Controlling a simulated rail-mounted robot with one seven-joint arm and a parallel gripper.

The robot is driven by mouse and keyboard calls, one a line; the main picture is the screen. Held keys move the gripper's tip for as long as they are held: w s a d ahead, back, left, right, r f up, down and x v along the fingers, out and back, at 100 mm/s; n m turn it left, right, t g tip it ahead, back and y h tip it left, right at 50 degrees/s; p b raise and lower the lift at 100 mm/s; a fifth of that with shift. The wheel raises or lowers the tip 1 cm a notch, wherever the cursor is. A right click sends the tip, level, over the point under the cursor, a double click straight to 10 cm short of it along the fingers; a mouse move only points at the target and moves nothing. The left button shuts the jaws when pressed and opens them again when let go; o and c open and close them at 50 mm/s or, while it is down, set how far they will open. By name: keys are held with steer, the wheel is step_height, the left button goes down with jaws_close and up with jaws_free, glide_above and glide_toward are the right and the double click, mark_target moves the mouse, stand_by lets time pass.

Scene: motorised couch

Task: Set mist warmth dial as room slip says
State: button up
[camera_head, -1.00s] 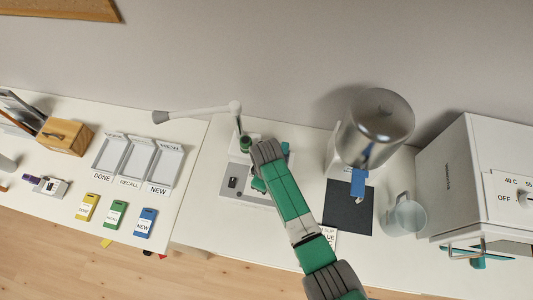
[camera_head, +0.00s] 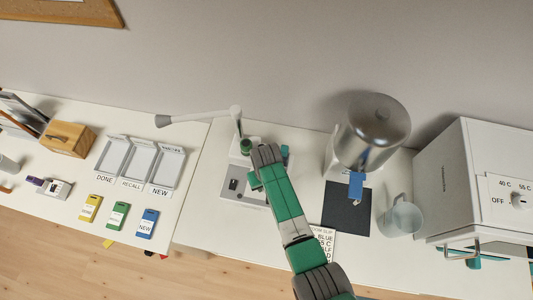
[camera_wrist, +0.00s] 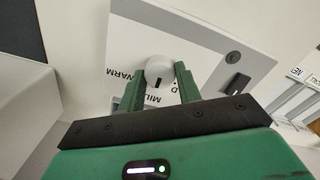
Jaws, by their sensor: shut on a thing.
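The mist warmth dial (camera_wrist: 160,66) is a round white knob with a short black mark, on a pale panel (camera_wrist: 202,38) in the wrist view. The mark points down the picture, towards the word MILD. WARM is printed to its left, and a label ending in D to its right is partly hidden. My gripper (camera_wrist: 160,84) is shut on the dial, with one green finger on each side. In the head view my arm hides the dial.
A metal urn (camera_head: 372,132) stands behind a dark mat (camera_head: 346,208), with a clear jug (camera_head: 401,215) to the right. A white cabinet (camera_head: 465,180) fills the far right. A lamp-like grey arm (camera_head: 200,115) reaches over the back. Trays and coloured tags lie left.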

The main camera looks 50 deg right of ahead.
stand_by(0.4)
steer(key=o, duration=1)
steer(key=shift+c, duration=0.2)
step_height(320, 180, up, 8)
steer(key=shift+f, duration=0.1)
